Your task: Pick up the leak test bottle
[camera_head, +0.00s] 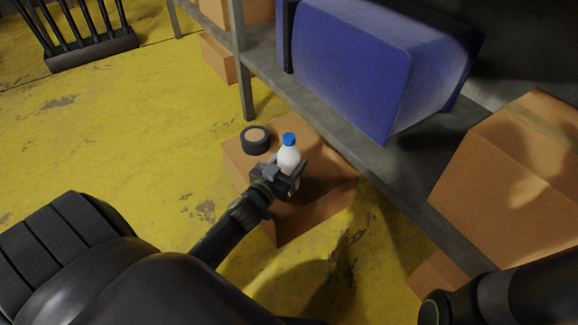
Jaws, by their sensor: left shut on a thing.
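The leak test bottle (289,156) is white with a blue cap and stands upright over the top of a cardboard box (325,193). My left gripper (294,176) is shut on the bottle's lower part, and its fingers hide the bottle's base. I cannot tell whether the base touches the box. My right arm shows at the lower right, but its gripper is out of the picture.
A dark roll of tape (255,139) lies on the box, left of the bottle. A grey metal shelf (345,130) with a blue bundle (365,60) stands close behind. A larger cardboard box (510,185) is at the right. The yellow floor (130,130) is clear at the left.

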